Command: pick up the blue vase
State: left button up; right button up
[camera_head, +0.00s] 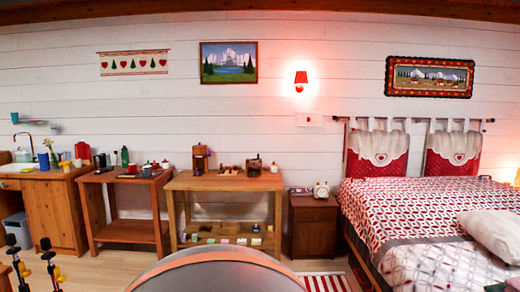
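A small blue vessel (43,161), which looks like the blue vase, stands upright on the wooden counter (50,174) at the far left. Yellow and green shapes, perhaps flowers, show just beside or above it; it is too small to tell whether they are in it. I make out neither of my grippers in this view, and nothing touches the blue vessel.
The small table (125,178) and a larger table (225,182) carry several small items. A nightstand (313,225) and bed (430,225) are at right. Dark, thin objects (50,264) stand at lower left. A grey rounded shape (215,275) blocks the bottom middle.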

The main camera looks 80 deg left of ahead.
aim_at(43, 158)
jog(key=u, duration=4.05)
jog(key=i+l+z, duration=0.3)
jog(key=i+z, duration=0.55)
jog(key=i, duration=0.25)
jog(key=i+j+z, duration=0.1)
jog(key=i+z, duration=0.35)
jog(key=i, duration=1.6)
jog(key=i+u, duration=0.5)
jog(key=i+l+u, duration=0.3)
jog(key=i+u, duration=0.15)
jog(key=i+j+u, duration=0.1)
jog(key=i+u, duration=0.15)
jog(key=u, duration=0.2)
jog(key=i+u, duration=0.3)
jog(key=u, duration=0.15)
jog(key=i+u, duration=0.3)
jog(key=u, duration=0.15)
